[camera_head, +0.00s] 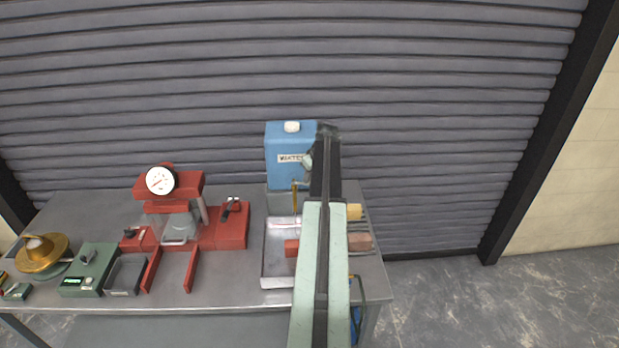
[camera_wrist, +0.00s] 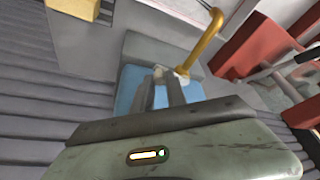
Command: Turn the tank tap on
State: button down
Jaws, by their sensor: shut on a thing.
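The blue water tank (camera_head: 279,147) with a white cap and a WATER label stands on a grey block at the back of the bench. Its brass tap spout (camera_head: 295,197) points down over a metal tray (camera_head: 276,283). In the wrist view the spout (camera_wrist: 204,40) runs up and right from a pale fitting at the tap (camera_wrist: 181,73). My gripper (camera_wrist: 168,76) is shut at the pale tap part, in front of the blue tank (camera_wrist: 128,92). My arm hides the tank's right side and much of the tap in the head view. The handle's angle is unclear.
A red machine with a dial (camera_head: 160,181) stands left of the tray. A yellow block (camera_head: 354,211) and a reddish block (camera_head: 359,242) lie right of my arm.

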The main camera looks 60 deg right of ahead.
aim_at(302, 183)
jog(key=shift+w+a+m+g+h, duration=0.3)
jog(key=shift+a+m+g+h, duration=0.6)
jog(key=shift+m, duration=1.4)
jog(key=shift+w+a+m+g+h, duration=0.1)
jog(key=shift+w+a+m+g, duration=0.3)
jog(key=shift+a+m, duration=1.45)
jog(key=shift+w+a+m+g+h, duration=0.2)
jog(key=shift+a+m+g+h, duration=0.45)
jog(key=shift+m, duration=2.1)
jog(key=shift+y, duration=0.25)
jog(key=c, duration=1.4)
grip_release()
jog(key=shift+o, duration=0.2)
